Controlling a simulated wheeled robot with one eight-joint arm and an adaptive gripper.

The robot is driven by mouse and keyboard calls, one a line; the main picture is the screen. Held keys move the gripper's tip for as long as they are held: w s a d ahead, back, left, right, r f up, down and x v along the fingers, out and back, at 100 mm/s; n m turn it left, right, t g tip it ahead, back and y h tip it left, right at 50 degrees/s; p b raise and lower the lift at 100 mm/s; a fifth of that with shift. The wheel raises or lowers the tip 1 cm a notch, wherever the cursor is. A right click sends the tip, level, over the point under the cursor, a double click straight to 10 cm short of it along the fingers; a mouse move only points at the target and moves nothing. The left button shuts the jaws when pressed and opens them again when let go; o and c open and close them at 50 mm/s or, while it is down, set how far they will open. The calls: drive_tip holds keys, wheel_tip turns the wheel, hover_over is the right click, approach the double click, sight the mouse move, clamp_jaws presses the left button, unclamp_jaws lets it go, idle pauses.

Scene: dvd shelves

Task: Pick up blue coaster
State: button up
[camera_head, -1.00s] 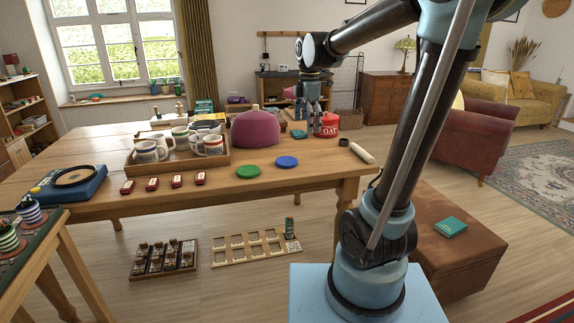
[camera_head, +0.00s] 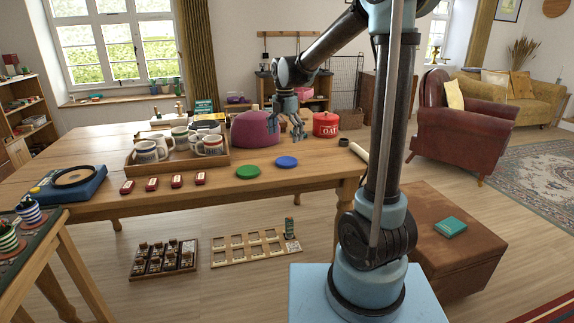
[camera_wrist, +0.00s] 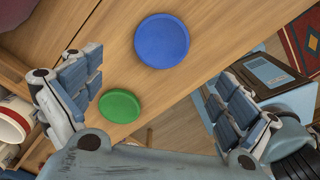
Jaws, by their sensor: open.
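The blue coaster (camera_head: 286,162) lies flat on the wooden table near its front edge, to the right of a green coaster (camera_head: 248,172). In the wrist view the blue coaster (camera_wrist: 162,40) shows whole at the top middle, and the green coaster (camera_wrist: 120,106) is below and left of it. My gripper (camera_head: 297,136) is above the table, above and slightly right of the blue coaster, pointing down. In the wrist view my gripper (camera_wrist: 160,95) has its fingers spread wide with nothing between them. It is apart from the blue coaster.
A magenta dome-shaped object (camera_head: 255,130) stands close behind my gripper on the left. A red OAT tin (camera_head: 326,125) stands behind on the right. A wooden tray (camera_head: 180,165) with several mugs is to the left. A dark cup (camera_head: 344,142) is near the right edge.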

sight(286, 161)
drive_tip(key=shift+w+d+f, duration=0.1)
drive_tip(key=shift+f, duration=4.75)
drive_tip(key=c, duration=1.1)
